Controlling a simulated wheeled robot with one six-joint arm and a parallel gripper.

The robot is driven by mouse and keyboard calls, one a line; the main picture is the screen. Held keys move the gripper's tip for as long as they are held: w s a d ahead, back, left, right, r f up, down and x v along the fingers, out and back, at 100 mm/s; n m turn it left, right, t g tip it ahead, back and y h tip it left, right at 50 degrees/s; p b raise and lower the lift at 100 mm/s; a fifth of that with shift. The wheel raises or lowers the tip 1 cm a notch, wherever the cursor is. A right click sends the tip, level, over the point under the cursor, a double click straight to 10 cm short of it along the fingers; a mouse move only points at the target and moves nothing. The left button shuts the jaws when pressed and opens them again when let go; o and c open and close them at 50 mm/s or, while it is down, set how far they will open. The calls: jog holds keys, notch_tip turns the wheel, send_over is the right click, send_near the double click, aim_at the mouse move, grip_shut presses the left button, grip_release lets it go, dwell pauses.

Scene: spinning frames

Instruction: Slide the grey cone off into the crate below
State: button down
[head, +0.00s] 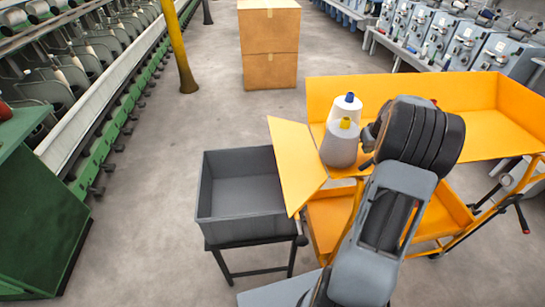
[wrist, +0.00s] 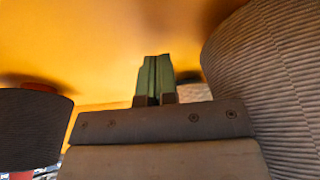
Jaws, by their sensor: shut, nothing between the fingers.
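The grey cone (head: 339,146), with a yellow tip, stands upright near the left end of the orange cart's upper tray (head: 480,125). The dark grey crate (head: 240,218) is lower and to the left, and its visible inside looks empty. In the head view my arm hides most of the gripper.
A white cone (head: 346,107) with a blue tip stands just behind the grey one. In the wrist view a darker ribbed cone (wrist: 32,130) is at the left. Cardboard boxes (head: 269,45) and a yellow post (head: 177,45) stand behind. The floor between is clear.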

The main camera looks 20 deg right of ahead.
aim_at(330, 151)
jog(key=shift+w+a, duration=0.3)
jog(key=shift+a, duration=1.95)
jog(key=shift+w+a, duration=0.3)
jog(key=shift+a, duration=2)
jog(key=shift+w+a, duration=0.3)
jog(key=shift+a, duration=1.95)
jog(key=shift+w+a+f, duration=0.1)
jog(key=shift+a, duration=1.55)
jog(key=shift+w+a+f, duration=0.1)
jog(key=shift+a, duration=1.5)
jog(key=shift+w+a, duration=0.15)
jog(key=shift+a, duration=0.75)
jog(key=shift+w+a, duration=0.2)
jog(key=shift+a, duration=0.75)
jog(key=shift+w+a, duration=0.15)
jog(key=shift+a, duration=2.3)
jog(key=shift+w+d+r, duration=0.2)
jog(key=shift+w+r, duration=0.05)
jog(key=d+r+p, duration=0.3)
jog(key=r+p, duration=0.6)
jog(key=r, duration=0.5)
jog(key=shift+p, duration=0.4)
jog(key=shift+s, duration=0.15)
